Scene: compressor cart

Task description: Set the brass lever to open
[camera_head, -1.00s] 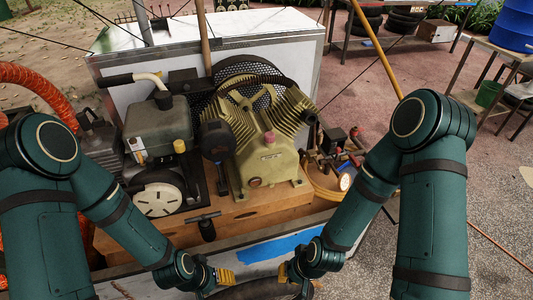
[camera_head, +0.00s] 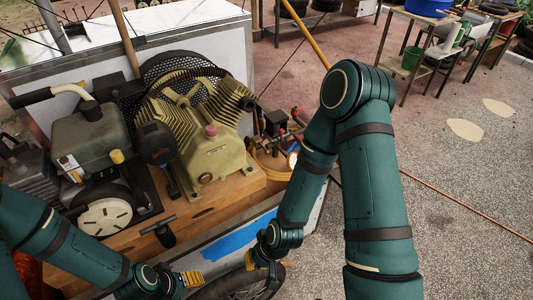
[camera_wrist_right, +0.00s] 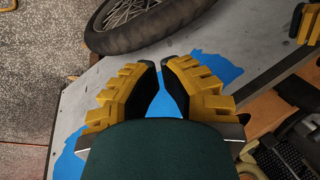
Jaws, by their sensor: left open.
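I cannot make out a brass lever for certain. A cluster of small fittings with red parts and a pale round gauge (camera_head: 292,160) sits at the right end of the compressor (camera_head: 215,155), in the head view. My left gripper (camera_head: 195,282) is open and empty, low at the cart's front edge. My right gripper (camera_head: 262,270) is to its right, over the front edge near the tyre. My left gripper's yellow finger (camera_wrist_right: 306,22) shows at upper right there.
The blue patch (camera_head: 232,240) lies on the cart's pale front panel. A tyre (camera_head: 240,284) is below the grippers. A black T-handle (camera_head: 164,232) and a motor stand left on the wooden base. A workbench (camera_head: 425,30) is at the back.

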